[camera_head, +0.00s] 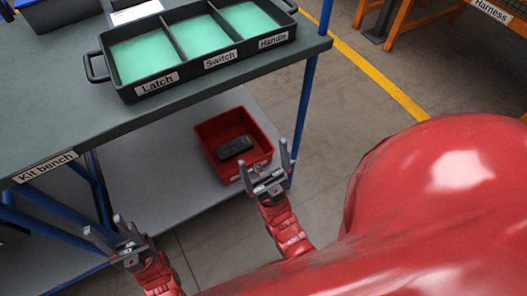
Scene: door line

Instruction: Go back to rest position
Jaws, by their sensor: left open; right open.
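My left gripper (106,228) is at the lower left, below the front edge of the Kit bench. Its fingers are apart with nothing between them. My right gripper (265,155) is in the middle of the view, its fingers apart and empty. It overlaps the near right side of the red bin (203,146) in the picture; I cannot tell whether they touch. A black object (236,148) lies inside that bin on the lower shelf.
The Kit bench (45,110) carries a black tray (105,85) with three green-lined compartments labelled Latch, Switch and Handle. Its lower shelf (160,170) is grey. A blue leg (303,115) stands close to my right gripper. An orange frame labelled Harness (405,25) is at the top right.

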